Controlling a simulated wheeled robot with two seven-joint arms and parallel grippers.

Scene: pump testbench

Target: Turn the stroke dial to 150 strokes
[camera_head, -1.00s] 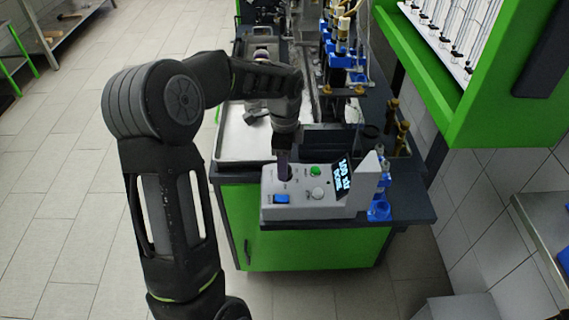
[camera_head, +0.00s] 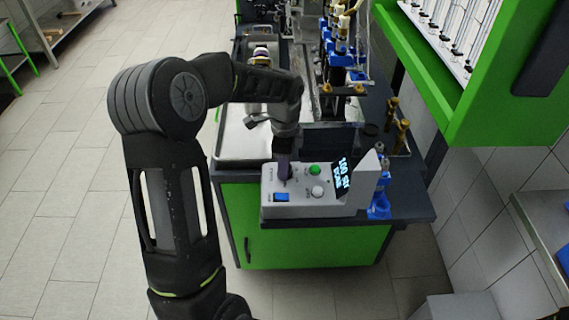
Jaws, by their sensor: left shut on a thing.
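The grey control box (camera_head: 300,207) sits on the near end of the bench. Its tilted display (camera_head: 343,176) appears to read 100 str, with a smaller line too blurred to read. My left gripper (camera_head: 284,176) points down onto the left rear of the box's top and is shut on the stroke dial, which the fingers hide. A green button (camera_head: 315,170), a pale round knob (camera_head: 318,192) and a blue rocker switch (camera_head: 281,197) stay uncovered beside the gripper. My right gripper is out of view.
A metal tray (camera_head: 232,148) lies behind and left of the box. A green cabinet frame (camera_head: 470,125) overhangs at the right. The tiled floor on the left is open.

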